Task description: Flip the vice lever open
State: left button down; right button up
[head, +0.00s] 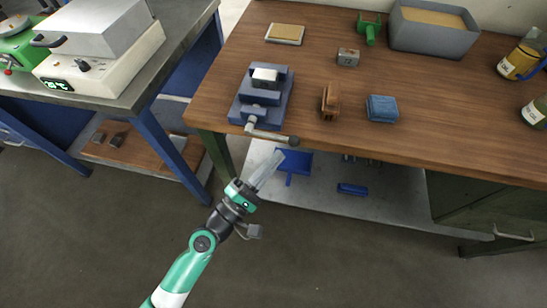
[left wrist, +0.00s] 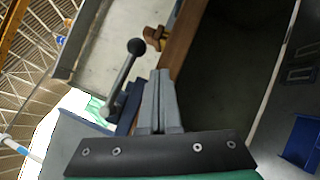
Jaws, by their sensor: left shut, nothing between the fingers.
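The blue vice (head: 243,110) stands near the front left corner of the wooden bench, with a pale block (head: 266,76) at its top. Its grey lever (head: 268,134) sticks out to the right along the bench's front edge and ends in a dark knob (head: 294,141). The lever's knob (left wrist: 136,46) also shows in the left wrist view, left of the fingertips. My left gripper (head: 279,157) is shut and empty, in front of the bench edge near the lever. Its fingers (left wrist: 159,95) look apart from the lever in the left wrist view. My right gripper is not in view.
On the wooden bench (head: 450,120) lie a brown wooden block (head: 329,102), a blue block (head: 382,109), a small metal block (head: 348,57) and a grey bin (head: 436,33). A furnace (head: 100,50) stands on the left table. The floor in front is clear.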

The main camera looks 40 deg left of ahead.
pick_arm(q)
jog(key=s+d+f+b, duration=0.2)
jog(key=s+f+b, duration=0.2)
jog(key=s+f, duration=0.2)
jog(key=shift+s+d+f, duration=0.2)
jog(key=shift+s+d, duration=0.2)
jog(key=shift+s, duration=0.7)
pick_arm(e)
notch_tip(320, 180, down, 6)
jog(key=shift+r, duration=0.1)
